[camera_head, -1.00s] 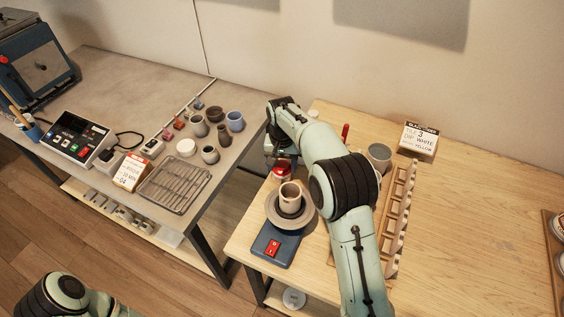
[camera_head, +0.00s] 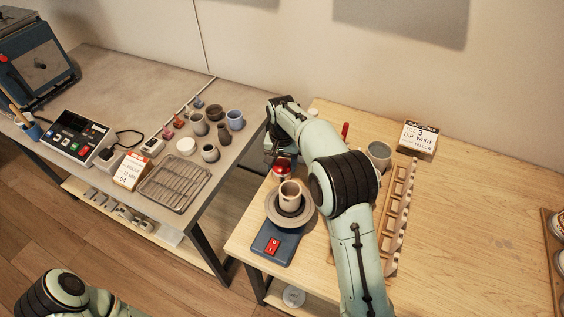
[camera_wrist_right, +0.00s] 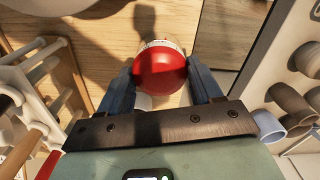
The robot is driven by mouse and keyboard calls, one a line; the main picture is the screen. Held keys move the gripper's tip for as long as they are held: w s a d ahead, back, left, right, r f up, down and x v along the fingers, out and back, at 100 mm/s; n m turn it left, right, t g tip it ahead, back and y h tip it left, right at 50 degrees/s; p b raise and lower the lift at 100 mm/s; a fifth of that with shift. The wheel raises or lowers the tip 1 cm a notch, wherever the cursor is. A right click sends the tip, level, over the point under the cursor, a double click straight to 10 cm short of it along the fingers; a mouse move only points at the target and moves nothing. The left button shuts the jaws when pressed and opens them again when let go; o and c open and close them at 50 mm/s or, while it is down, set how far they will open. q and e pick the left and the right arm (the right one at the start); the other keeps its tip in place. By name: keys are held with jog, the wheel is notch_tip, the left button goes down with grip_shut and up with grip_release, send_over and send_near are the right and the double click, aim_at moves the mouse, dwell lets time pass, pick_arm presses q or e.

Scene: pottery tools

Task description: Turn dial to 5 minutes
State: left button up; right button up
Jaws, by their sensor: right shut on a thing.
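The dial is a red, dome-topped timer knob (camera_head: 282,169) on a pale base, on the wooden table behind the small pottery wheel. In the right wrist view the red dome (camera_wrist_right: 160,70) sits between my two fingers, with a white marked ring (camera_wrist_right: 162,44) showing at its far edge. The ring's marks are too small to read. My right gripper (camera_wrist_right: 160,88) is shut on the red knob from above. In the head view my right arm partly covers this spot. Of my left arm only a link shows at the bottom left; its gripper is out of view.
The blue-based wheel (camera_head: 275,246) holds a beige cup (camera_head: 290,193) just in front of the timer. A wooden rack (camera_head: 402,205), a grey-green cup (camera_head: 379,155) and a label box (camera_head: 418,139) stand to the right. The grey table at left holds several pots and a wire rack (camera_head: 173,182).

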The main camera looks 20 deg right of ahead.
aim_at(282, 164)
dwell(0.8)
jog(key=o, duration=1.1)
pick_arm(q)
jog(key=w+r+p, duration=0.2)
jog(key=w, duration=0.1)
jog(key=shift+r, duration=0.25)
pick_arm(e)
notch_tip(282, 164, up, 13)
jog(key=shift+s+r, duration=0.1)
jog(key=shift+r, duration=0.1)
